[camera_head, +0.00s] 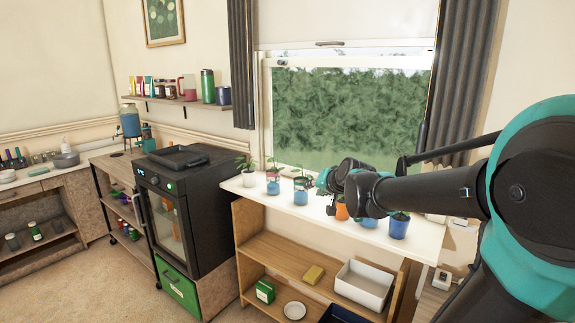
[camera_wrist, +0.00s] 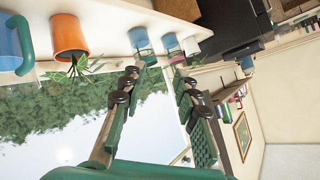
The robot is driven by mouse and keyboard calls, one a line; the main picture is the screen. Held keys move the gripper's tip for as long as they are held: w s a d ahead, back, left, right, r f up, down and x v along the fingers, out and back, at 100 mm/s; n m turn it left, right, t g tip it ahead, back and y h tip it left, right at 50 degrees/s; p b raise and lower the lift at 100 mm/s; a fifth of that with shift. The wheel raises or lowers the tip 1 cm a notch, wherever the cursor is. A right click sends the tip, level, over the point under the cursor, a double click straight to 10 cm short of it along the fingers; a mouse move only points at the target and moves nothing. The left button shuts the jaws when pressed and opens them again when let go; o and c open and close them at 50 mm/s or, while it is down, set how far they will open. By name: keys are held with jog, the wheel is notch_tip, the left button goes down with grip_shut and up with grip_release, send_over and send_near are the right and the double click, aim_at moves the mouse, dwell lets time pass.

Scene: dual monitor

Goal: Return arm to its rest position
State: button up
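My arm (camera_head: 425,196) reaches in from the right of the head view, out over the white windowsill shelf (camera_head: 418,240). My gripper (camera_wrist: 159,70) shows in the wrist view with its two fingers spread apart and nothing seen between them. In the head view its end is near the potted plants, and the finger gap cannot be made out there. The wrist view is tilted, with the pots hanging from the top of the picture.
Potted plants line the shelf: a white pot (camera_head: 249,180), blue pots (camera_head: 272,187) (camera_head: 399,227) and an orange pot (camera_wrist: 69,36). The window (camera_head: 345,115) is behind. A black oven (camera_head: 190,205) stands left.

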jog(key=s+d+f+n+g+h, duration=0.1)
jog(key=s+d+f, duration=0.4)
jog(key=s+f, duration=0.6)
jog(key=s+d+f+n+g+h, duration=0.1)
jog(key=s+d+f+g+h, duration=0.2)
jog(key=s+f, duration=0.9)
jog(key=s+d+g, duration=0.2)
jog(key=shift+n+g, duration=0.3)
